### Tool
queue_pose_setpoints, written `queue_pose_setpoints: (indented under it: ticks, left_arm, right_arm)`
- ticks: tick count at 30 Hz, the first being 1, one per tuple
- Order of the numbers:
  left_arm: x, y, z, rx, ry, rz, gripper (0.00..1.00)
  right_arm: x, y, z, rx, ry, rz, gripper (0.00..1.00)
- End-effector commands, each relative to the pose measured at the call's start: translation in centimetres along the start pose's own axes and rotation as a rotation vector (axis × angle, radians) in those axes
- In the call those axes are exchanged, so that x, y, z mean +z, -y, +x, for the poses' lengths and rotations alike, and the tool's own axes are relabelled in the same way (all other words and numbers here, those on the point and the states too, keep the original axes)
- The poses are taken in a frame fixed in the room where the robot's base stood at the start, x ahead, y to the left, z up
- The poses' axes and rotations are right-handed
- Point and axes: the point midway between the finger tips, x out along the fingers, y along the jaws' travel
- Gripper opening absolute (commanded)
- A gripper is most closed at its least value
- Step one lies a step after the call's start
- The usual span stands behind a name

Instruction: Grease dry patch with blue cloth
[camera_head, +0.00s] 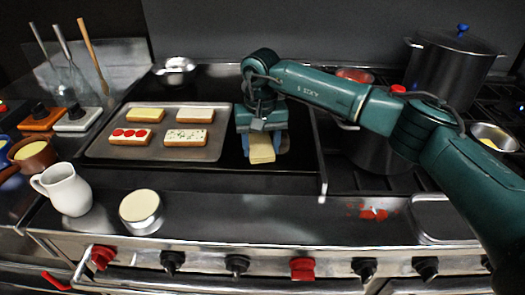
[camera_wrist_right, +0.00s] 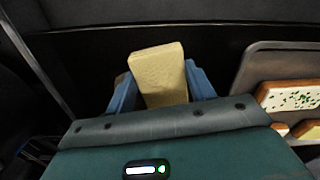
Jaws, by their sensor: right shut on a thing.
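My right gripper (camera_head: 262,150) is over the dark flat cooking surface (camera_head: 225,183), just right of the baking tray. It is shut on a pale yellow block (camera_head: 261,149), which points down and toward the front. In the right wrist view the block (camera_wrist_right: 160,75) sits between two light blue fingers (camera_wrist_right: 160,88). I cannot tell whether the block touches the surface. I see no separate blue cloth, and no dry patch can be made out. My left gripper is not in view.
A baking tray (camera_head: 112,151) with several topped bread slices lies left of the gripper. A white jug (camera_head: 64,190) and a round pale-topped tin (camera_head: 141,210) stand in front. A large dark pot (camera_head: 445,72) stands back right. Red bits (camera_head: 374,214) lie on the front ledge.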

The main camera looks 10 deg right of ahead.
Motion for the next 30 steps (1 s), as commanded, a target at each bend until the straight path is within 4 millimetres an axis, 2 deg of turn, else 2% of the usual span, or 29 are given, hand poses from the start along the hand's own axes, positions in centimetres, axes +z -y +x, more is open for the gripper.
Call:
queue_pose_setpoints:
  ticks: [5, 14, 22, 30]
  left_arm:
    - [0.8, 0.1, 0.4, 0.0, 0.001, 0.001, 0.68]
    - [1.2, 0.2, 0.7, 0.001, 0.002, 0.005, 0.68]
    - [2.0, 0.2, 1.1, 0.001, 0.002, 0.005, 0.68]
    - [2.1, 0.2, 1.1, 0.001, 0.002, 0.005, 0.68]
  right_arm:
    - [-1.5, -0.3, 0.0, 0.0, -0.001, 0.001, 0.36]
    - [-2.7, -0.5, 0.0, -0.001, -0.001, 0.001, 0.36]
    - [-5.1, -0.9, 0.1, 0.0, -0.002, 0.002, 0.36]
    - [-5.8, -1.2, 0.0, 0.0, -0.002, -0.001, 0.36]
